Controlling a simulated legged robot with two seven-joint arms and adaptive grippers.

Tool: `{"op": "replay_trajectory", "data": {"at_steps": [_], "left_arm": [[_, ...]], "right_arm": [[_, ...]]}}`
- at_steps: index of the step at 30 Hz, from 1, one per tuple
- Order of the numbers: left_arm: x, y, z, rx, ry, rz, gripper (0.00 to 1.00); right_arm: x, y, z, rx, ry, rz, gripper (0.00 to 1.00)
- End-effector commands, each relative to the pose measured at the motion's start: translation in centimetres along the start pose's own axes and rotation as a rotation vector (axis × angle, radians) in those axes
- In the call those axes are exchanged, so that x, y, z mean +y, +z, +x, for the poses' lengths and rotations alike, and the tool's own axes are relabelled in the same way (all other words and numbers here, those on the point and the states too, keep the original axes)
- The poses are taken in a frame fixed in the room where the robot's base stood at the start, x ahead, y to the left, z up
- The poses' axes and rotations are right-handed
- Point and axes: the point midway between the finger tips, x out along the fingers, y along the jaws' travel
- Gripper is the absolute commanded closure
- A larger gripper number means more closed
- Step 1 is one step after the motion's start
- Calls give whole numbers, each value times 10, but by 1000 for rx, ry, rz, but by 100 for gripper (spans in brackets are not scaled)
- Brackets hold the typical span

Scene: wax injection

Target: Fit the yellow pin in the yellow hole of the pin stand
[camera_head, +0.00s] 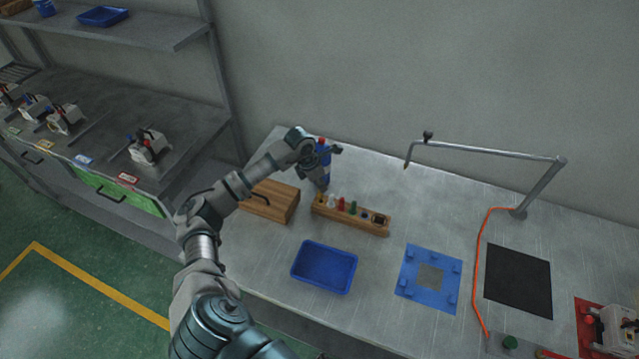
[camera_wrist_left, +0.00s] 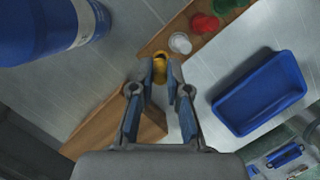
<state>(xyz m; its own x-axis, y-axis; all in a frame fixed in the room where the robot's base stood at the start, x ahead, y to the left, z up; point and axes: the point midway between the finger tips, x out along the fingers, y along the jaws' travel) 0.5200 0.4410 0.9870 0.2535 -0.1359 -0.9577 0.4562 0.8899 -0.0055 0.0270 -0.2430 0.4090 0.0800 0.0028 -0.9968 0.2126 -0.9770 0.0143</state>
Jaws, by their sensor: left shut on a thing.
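The wooden pin stand (camera_head: 364,224) lies on the table and holds white, red and green pins in a row. The stand also shows at the top of the left wrist view (camera_wrist_left: 184,24), with the white pin (camera_wrist_left: 180,43) close to my fingers. My left gripper (camera_head: 323,186) is at the stand's left end. In the left wrist view, my left gripper (camera_wrist_left: 161,77) is shut on the yellow pin (camera_wrist_left: 160,60), whose yellow top shows between the fingertips. The pin's lower end and the yellow hole are hidden, so I cannot tell whether the pin is in it. My right gripper is out of view.
A blue bottle (camera_wrist_left: 45,28) stands close behind my left gripper. A wooden box (camera_head: 268,203) is left of the stand. A blue tray (camera_head: 324,267) lies in front. A blue fixture plate (camera_head: 413,289) and a bent metal arm (camera_head: 490,151) are to the right.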

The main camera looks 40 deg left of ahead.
Motion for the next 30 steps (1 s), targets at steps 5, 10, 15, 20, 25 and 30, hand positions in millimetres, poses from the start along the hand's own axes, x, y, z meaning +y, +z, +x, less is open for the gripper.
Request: {"op": "replay_trajectory", "data": {"at_steps": [5, 10, 15, 20, 25, 30], "left_arm": [[1, -2, 5, 0, 0, 0, 100], [2, -4, 10, -1, -1, -1, 100], [2, -5, 14, 0, -1, -1, 100], [2, -7, 18, 1, -1, -1, 100], [2, -8, 22, 2, 0, -1, 100], [2, -10, 26, 2, 0, -2, 100]], "right_arm": [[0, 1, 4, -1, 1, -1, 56], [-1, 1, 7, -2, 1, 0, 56], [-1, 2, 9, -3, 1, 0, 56], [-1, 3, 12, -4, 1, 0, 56], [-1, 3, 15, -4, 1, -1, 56], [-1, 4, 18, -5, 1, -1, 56]]}}
